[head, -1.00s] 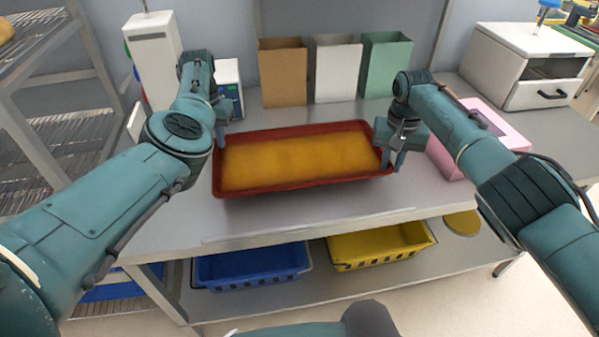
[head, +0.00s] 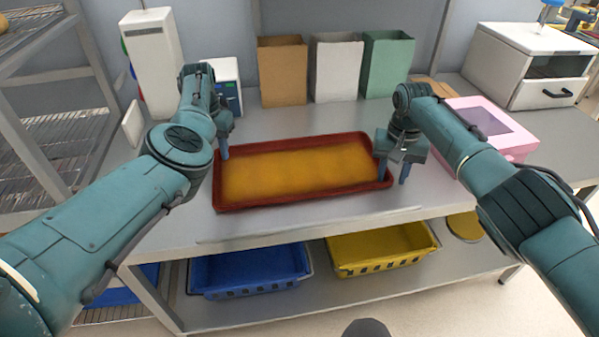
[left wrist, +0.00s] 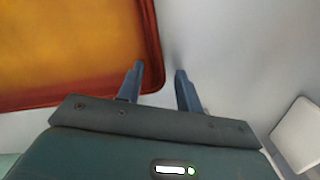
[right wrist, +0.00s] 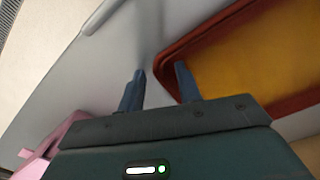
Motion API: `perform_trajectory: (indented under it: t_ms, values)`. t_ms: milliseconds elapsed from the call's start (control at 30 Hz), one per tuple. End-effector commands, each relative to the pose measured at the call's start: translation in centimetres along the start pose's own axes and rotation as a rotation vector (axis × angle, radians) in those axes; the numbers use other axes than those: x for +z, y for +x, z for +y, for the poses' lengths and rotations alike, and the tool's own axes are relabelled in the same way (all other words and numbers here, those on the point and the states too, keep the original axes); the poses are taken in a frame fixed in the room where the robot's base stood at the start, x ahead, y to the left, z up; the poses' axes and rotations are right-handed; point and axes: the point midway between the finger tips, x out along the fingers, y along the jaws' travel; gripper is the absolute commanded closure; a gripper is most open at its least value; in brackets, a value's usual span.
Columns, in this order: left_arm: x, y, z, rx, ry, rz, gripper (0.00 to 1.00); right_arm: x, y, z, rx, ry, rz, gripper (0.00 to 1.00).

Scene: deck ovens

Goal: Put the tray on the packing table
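The tray is a dark red rectangular tray (head: 300,199) with a yellow-orange filling. It lies on the grey packing table (head: 440,192), near its front edge. My left gripper (head: 222,150) is at the tray's left end, near the far corner. In the left wrist view its fingers (left wrist: 158,72) are spread, with the tray corner beside and under one finger. My right gripper (head: 393,171) is at the tray's right end. In the right wrist view its fingers (right wrist: 160,72) are apart, one overlapping the tray's rim, the other over bare table. Whether either touches the rim is unclear.
Brown (head: 282,72), white (head: 336,70) and green (head: 387,66) paper bags stand behind the tray. A pink box (head: 495,130) is to its right. A blue bin (head: 250,270) and a yellow bin (head: 382,250) sit on the lower shelf. A wire rack (head: 50,140) stands left.

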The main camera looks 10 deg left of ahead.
Motion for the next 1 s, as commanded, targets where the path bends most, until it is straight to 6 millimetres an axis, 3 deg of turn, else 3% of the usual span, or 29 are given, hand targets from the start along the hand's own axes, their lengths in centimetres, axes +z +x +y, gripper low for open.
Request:
perform_trajectory:
  t_ms: [367, 800, 1000]
  values:
    - [-0.1, -0.7, 0.1, 0.002, -0.002, 0.002, 0.60, 0.1, 0.0, -0.1, -0.002, -0.003, -0.001, 0.61]
    - [-0.1, -9.2, 0.0, 0.000, -0.001, 0.004, 0.60, 0.1, 0.0, -0.2, -0.003, -0.004, -0.001, 0.61]
    - [0.0, -11.5, 0.0, 0.002, -0.001, 0.002, 0.60, 0.1, 0.0, -0.2, -0.003, -0.004, -0.001, 0.61]
